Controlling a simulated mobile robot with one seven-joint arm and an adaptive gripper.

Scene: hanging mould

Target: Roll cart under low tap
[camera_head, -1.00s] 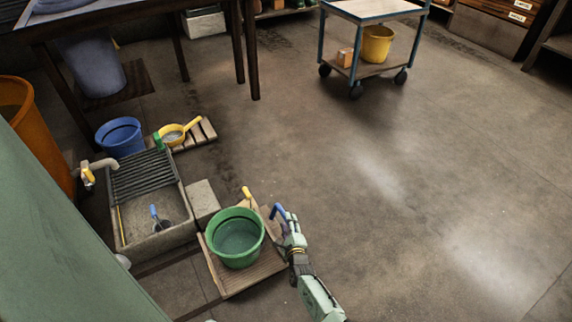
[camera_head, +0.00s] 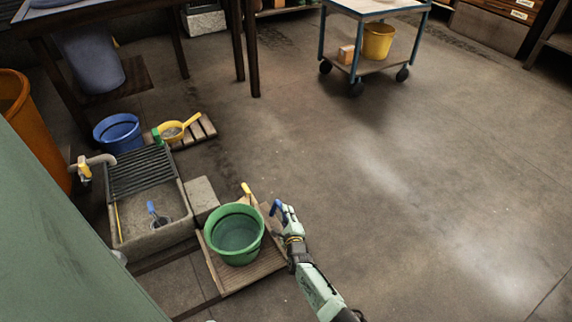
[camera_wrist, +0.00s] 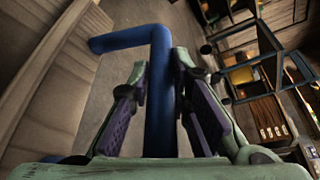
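The tap (camera_head: 88,167), with a yellow handle, reaches over the left side of a low stone basin (camera_head: 150,232). A low slatted wooden platform (camera_head: 262,262) stands right of the basin and carries a green bucket (camera_head: 234,236). Its wheels, if any, are hidden. My gripper (camera_head: 283,213) is at the platform's right edge. In the wrist view a bent blue bar (camera_wrist: 160,85) runs between my gripper's fingers, which appear shut on it. I cannot tell whether the bar joins the platform. A wheeled cart with a blue frame (camera_head: 322,38) stands at the back.
A concrete block (camera_head: 201,196) sits between basin and platform. Behind the basin are a blue bucket (camera_head: 119,134) and a yellow scoop (camera_head: 173,131) on slats. A dark table (camera_head: 120,12) stands at the back left. The floor on the right (camera_head: 440,180) is clear.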

